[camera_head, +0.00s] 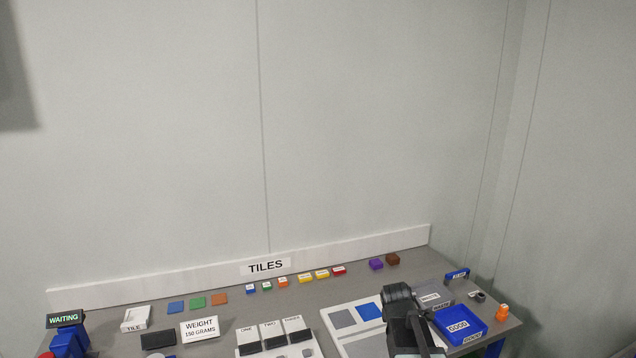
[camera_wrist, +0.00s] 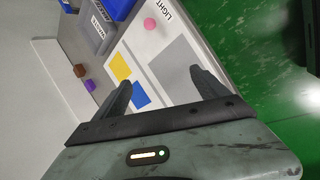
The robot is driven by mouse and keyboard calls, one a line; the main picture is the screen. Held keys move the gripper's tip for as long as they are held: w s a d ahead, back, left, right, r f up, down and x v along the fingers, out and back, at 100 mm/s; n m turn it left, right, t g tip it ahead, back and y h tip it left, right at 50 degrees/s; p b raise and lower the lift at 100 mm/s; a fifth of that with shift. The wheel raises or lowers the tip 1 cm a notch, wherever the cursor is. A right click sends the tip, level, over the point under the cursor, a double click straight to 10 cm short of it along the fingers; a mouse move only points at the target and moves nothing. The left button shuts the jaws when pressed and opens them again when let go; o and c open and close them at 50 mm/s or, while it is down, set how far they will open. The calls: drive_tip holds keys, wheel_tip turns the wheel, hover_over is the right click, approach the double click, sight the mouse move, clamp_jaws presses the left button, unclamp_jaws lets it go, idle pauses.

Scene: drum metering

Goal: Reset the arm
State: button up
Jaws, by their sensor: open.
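My gripper (camera_wrist: 163,93) is open in the wrist view, with its two dark fingers spread and nothing visible between them except the panel beyond. In that view it hangs over a white panel (camera_wrist: 148,48) that carries a yellow patch, a blue patch and a grey patch. In the head view my dark arm stands at the lower right, over the right part of the white panel (camera_head: 345,341). The fingertips cannot be made out there.
A grey table (camera_head: 230,330) holds several coloured tiles along the back, below a TILES sign (camera_head: 266,267). A blue GOOD tray (camera_head: 462,324) and an orange object (camera_head: 502,312) stand at the right. A WAITING display (camera_head: 65,319) stands at the left. The air above the table is clear.

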drive_tip(key=s+a+f+m+g+y, duration=0.1)
drive_tip(key=s+a+m, duration=0.3)
drive_tip(key=s+m, duration=0.4)
drive_tip(key=s+a+f+m+g+y, duration=0.2)
drive_tip(key=s+a+m+g, duration=0.2)
drive_tip(key=s+m, duration=0.4)
drive_tip(key=shift+s+a+f, duration=0.4)
drive_tip(key=shift+s+a, duration=0.05)
drive_tip(key=shift+s, duration=0.2)
